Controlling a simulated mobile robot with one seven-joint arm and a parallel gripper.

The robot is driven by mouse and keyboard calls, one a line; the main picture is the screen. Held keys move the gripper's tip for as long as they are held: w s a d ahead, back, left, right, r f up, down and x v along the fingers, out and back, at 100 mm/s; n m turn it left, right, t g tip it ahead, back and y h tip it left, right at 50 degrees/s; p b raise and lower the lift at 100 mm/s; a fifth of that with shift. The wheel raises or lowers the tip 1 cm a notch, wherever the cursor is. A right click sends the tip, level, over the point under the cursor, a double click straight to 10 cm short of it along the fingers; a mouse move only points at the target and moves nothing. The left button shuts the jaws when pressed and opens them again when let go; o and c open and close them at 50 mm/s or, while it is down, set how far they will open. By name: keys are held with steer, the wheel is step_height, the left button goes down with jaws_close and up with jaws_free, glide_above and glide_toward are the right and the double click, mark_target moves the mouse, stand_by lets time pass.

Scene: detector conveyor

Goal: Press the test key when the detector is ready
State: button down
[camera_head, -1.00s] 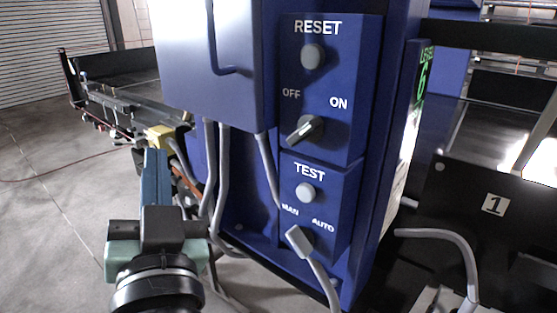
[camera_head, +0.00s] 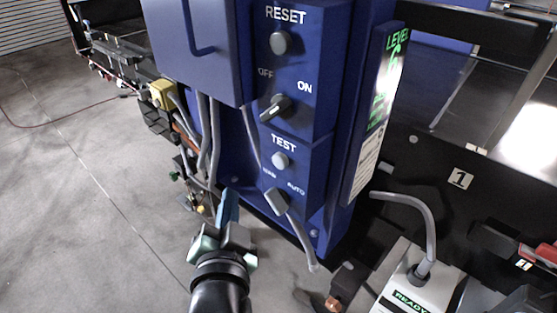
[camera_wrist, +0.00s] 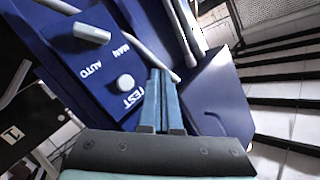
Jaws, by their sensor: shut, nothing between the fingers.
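The test key (camera_head: 281,160) is a round light-grey button under the TEST label on a blue control panel (camera_head: 312,75). It also shows in the wrist view (camera_wrist: 126,83), left of my fingers. My gripper (camera_head: 230,193) is shut and empty, its blue fingers pointing up, lower left of the test key in the head view. In the wrist view my fingertips (camera_wrist: 160,70) appear beside the key, with no contact seen. A white box (camera_head: 395,308) at the lower right carries a sign reading READY (camera_head: 410,300).
Above are a RESET button (camera_head: 280,42) and an OFF/ON knob (camera_head: 275,107). A MAN/AUTO selector (camera_head: 276,201) sits below the test key. Grey conduits (camera_head: 205,140) run along the panel's left. A green LEVEL display (camera_head: 390,65) is on its right side. Open floor lies left.

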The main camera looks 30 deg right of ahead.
mark_target(272, 159)
steer(key=w+d, duration=0.3)
steer(key=d, duration=0.5)
steer(key=shift+d, duration=0.15)
stand_by(2.0)
steer(key=shift+w+d, duration=0.15)
steer(key=shift+d, duration=0.2)
steer(key=shift+w+d, duration=0.15)
steer(key=shift+d, duration=0.35)
stand_by(0.8)
steer(key=shift+a, duration=0.15)
steer(key=shift+s+a+p, duration=0.3)
steer(key=shift+s+a, duration=0.05)
steer(key=shift+a, duration=0.4)
steer(key=a, duration=0.1)
steer(key=s+a, duration=0.1)
steer(key=a, duration=0.2)
steer(key=shift+s+a, duration=0.35)
